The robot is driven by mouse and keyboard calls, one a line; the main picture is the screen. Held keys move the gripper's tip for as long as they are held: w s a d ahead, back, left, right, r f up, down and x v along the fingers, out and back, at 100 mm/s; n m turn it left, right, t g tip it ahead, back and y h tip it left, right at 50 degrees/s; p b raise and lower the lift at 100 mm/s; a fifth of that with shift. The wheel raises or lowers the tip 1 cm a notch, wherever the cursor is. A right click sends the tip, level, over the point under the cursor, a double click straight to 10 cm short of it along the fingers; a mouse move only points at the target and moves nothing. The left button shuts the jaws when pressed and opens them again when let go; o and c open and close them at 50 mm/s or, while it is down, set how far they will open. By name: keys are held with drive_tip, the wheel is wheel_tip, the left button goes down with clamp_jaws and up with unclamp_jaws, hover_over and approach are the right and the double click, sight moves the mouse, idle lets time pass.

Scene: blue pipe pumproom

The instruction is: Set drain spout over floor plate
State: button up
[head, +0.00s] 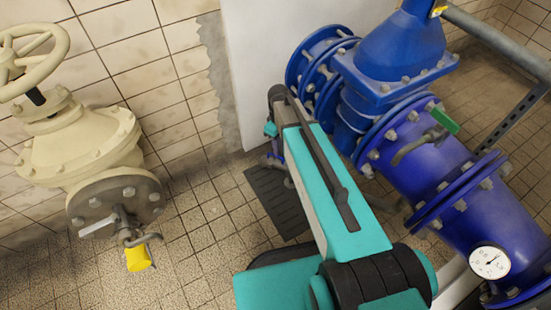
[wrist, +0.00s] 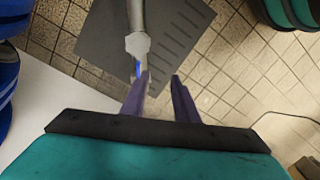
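In the wrist view, a grey metal drain spout (wrist: 137,28) with a hex collar runs down from the top edge, with a small blue part below the collar. It lies in front of the dark grey ribbed floor plate (wrist: 95,50); its height above the plate is unclear. My gripper (wrist: 161,76) has its two purple fingers apart. The left fingertip is close to the spout's lower end; I cannot tell whether they touch.
Large blue pipework (head: 405,150) with a green-handled tap (head: 443,122) and a gauge (head: 490,262) fills the right. Tiled floor between the beige valve and my arm is clear.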

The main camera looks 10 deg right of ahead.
drive_tip(key=n+t+b, duration=0.1)
drive_tip(key=n+b, duration=0.1)
drive_tip(key=b, duration=0.2)
hover_over(278, 164)
drive_tip(key=shift+w+a+r+b, duration=0.15)
drive_tip(key=shift+w+r+b, duration=0.05)
drive_tip(key=shift+w, duration=0.25)
drive_tip(key=shift+w+a+r+b, duration=0.15)
drive_tip(key=shift+w, duration=0.25)
wheel_tip(278, 164, down, 14)
drive_tip(key=b, duration=0.4)
drive_tip(key=shift+w+b, duration=0.1)
drive_tip(key=shift+b, duration=0.3)
clamp_jaws()
